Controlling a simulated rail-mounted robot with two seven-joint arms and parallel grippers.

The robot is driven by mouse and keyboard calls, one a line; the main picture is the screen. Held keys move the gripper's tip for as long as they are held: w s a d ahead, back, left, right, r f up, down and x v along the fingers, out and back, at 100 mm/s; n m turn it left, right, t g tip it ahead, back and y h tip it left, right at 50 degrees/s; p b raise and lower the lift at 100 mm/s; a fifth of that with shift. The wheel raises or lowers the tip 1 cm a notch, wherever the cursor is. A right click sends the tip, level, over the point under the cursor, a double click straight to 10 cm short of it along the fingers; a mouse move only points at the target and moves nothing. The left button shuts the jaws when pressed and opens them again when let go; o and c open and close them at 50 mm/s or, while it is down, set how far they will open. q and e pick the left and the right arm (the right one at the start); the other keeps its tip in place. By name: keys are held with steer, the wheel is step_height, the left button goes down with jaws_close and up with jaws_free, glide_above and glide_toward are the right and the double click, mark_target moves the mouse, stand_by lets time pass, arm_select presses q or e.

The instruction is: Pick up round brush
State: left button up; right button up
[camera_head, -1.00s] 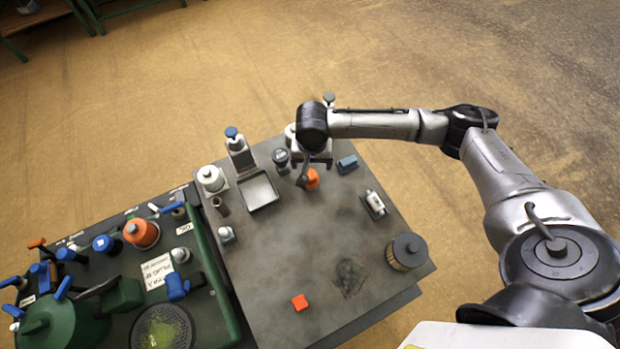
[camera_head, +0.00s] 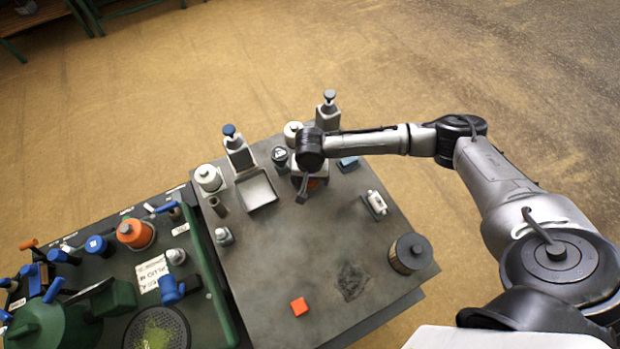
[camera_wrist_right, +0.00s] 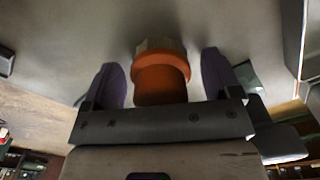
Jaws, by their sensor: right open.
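The round brush (camera_wrist_right: 160,82) has an orange round body with a pale end. In the right wrist view it stands between the two dark fingers of my right gripper (camera_wrist_right: 162,78), with a visible gap on each side. In the head view only a bit of orange (camera_head: 315,183) shows, on the grey table's far part. My right gripper (camera_head: 308,190) is open and low over it there, and the wrist hides most of the brush. My left gripper is not in view.
Pump bottles stand along the back. A green mower (camera_head: 60,315) is at left. The table's middle is clear.

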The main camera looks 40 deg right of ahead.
steer(key=shift+f, duration=0.15)
steer(key=c, duration=1.1)
